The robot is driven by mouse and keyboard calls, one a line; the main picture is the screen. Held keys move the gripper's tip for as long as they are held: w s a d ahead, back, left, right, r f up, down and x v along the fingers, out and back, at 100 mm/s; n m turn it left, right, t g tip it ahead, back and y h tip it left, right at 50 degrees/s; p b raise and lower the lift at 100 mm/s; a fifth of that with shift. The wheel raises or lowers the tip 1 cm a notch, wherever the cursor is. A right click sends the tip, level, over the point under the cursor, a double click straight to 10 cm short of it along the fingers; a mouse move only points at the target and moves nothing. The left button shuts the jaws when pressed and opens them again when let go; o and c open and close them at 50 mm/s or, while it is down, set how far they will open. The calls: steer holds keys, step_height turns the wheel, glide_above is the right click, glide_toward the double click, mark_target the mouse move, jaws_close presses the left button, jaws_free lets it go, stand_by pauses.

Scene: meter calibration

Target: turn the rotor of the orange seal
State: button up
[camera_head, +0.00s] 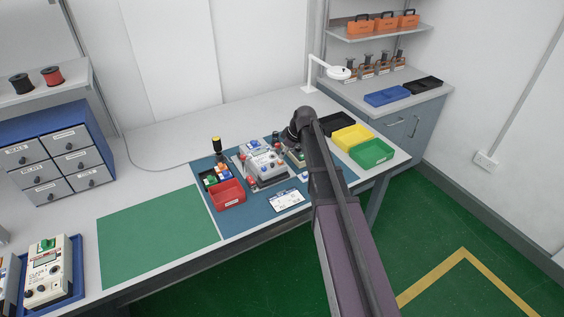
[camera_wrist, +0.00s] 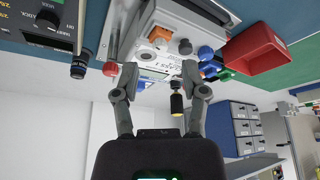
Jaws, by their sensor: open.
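A small orange piece (camera_wrist: 160,34), which looks like the orange seal, sits on the white meter (camera_wrist: 150,52) in the wrist view. Its rotor cannot be made out clearly. In the head view the meter (camera_head: 264,163) stands on the blue mat, with red and blue knobs around it. My gripper (camera_wrist: 158,80) is open, with its two fingers spread apart and nothing between them touching. The orange piece shows beyond the fingertips, apart from them. In the head view my arm hides most of the gripper, which is just right of the meter.
A red tray (camera_head: 228,194) and a black-and-yellow handled tool (camera_head: 216,145) stand left of the meter. A white card (camera_head: 287,200) lies in front. Yellow (camera_head: 352,137) and green (camera_head: 372,152) trays sit right. The green mat (camera_head: 150,235) is bare.

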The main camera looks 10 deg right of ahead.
steer(key=shift+b+x, duration=1.3)
steer(key=shift+x, duration=0.45)
jaws_close()
